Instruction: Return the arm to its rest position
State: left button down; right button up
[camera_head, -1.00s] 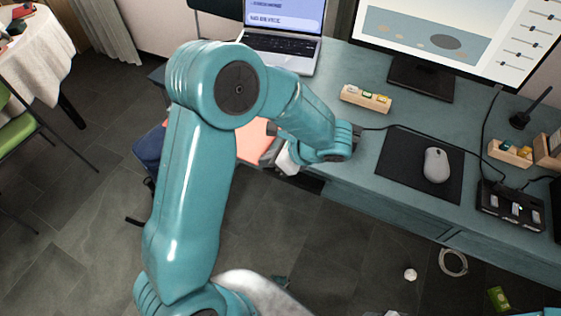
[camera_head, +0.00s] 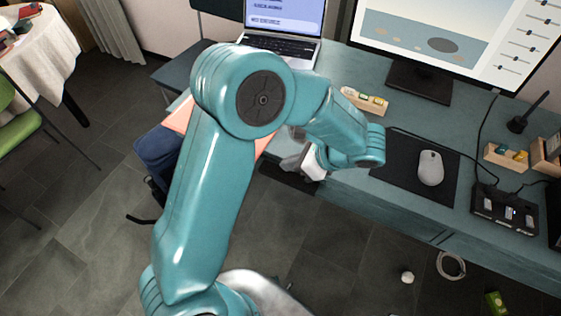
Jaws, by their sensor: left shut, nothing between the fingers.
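My left arm (camera_head: 215,195) fills the middle of the head view, teal, rising from the bottom and bending at a large elbow joint. Its forearm runs right to the wrist. My left gripper (camera_head: 303,165) shows as a grey and white part below the wrist, at the front edge of the teal desk (camera_head: 345,185). It is shut and empty, and its fingertips are partly hidden by the wrist. My right gripper is not in view.
On the desk are a laptop (camera_head: 280,45), a monitor (camera_head: 420,75), a wooden block holder (camera_head: 365,100), a black mat (camera_head: 400,180) with a mouse (camera_head: 430,167), and a black hub (camera_head: 503,210). A ball (camera_head: 407,277) and cable coil (camera_head: 451,265) lie on the floor.

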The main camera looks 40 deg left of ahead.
pick_arm(q)
jog(key=v, duration=0.5)
jog(key=shift+d+r, duration=0.25)
jog(key=shift+r, duration=0.05)
jog(key=s+d+f+n+t+h+p, duration=0.1)
jog(key=s+d+f+n+h+p, duration=0.1)
jog(key=s+d+f+n+h, duration=0.1)
jog(key=s+d+f+n+t+h+p, duration=0.1)
jog(key=s+d+f+n+h, duration=0.3)
jog(key=f+n, duration=0.4)
jog(key=s+d+f+n+h+p, duration=0.3)
jog(key=s+f+n+h, duration=0.2)
jog(key=f, duration=0.4)
jog(key=shift+s+d+n+t+h+p, duration=0.3)
jog(key=shift+s+d+n+t+p, duration=0.1)
jog(key=shift+s, duration=0.15)
